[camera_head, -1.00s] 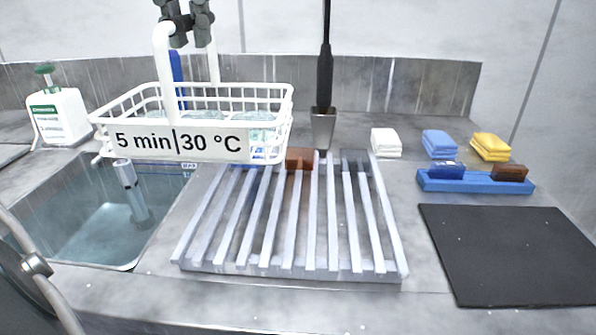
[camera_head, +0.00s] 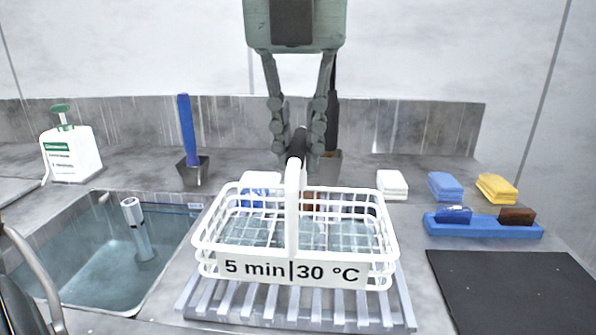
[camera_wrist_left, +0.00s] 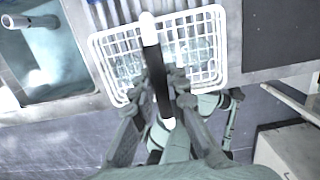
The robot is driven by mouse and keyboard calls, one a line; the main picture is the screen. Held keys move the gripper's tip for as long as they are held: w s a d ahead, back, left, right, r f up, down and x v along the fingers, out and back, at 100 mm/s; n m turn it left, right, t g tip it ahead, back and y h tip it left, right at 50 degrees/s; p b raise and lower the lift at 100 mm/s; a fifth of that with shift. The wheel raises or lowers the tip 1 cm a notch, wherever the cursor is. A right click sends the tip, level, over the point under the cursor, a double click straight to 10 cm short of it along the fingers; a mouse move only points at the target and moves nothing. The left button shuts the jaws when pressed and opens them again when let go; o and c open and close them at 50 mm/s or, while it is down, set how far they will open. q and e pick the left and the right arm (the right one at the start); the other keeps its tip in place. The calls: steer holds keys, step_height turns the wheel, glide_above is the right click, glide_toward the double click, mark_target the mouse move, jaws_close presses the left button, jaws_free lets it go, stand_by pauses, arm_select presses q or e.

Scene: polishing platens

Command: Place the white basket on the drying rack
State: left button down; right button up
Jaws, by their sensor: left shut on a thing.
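The white basket (camera_head: 380,235) with a "5 min|30 °C" label is over the slatted drying rack (camera_head: 200,300) in the head view. It looks level and holds pale, glassy pieces. My left gripper (camera_head: 298,150) is shut on the top of its upright handle. The left wrist view shows the basket (camera_wrist_left: 222,45) from above, with the left gripper (camera_wrist_left: 160,85) around the handle. The basket hides most of the rack; I cannot tell whether its bottom touches the slats. My right gripper is not in view.
A water-filled sink (camera_head: 100,265) lies left of the rack. A blue-handled tool (camera_head: 187,130) stands in a holder behind. At right are a blue tray (camera_head: 485,232), folded white (camera_head: 392,184), blue (camera_head: 445,186) and yellow cloths (camera_head: 497,188), and a black mat (camera_head: 510,290).

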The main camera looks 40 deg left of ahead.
arm_select(q)
steer(key=shift+f, duration=0.3)
step_height(320, 180, down, 3)
steer(key=shift+f, duration=0.1)
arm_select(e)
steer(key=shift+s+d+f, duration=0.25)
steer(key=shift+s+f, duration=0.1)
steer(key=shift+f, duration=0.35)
arm_select(q)
steer(key=c, duration=1.5)
jaws_free()
steer(key=shift+c, duration=0.2)
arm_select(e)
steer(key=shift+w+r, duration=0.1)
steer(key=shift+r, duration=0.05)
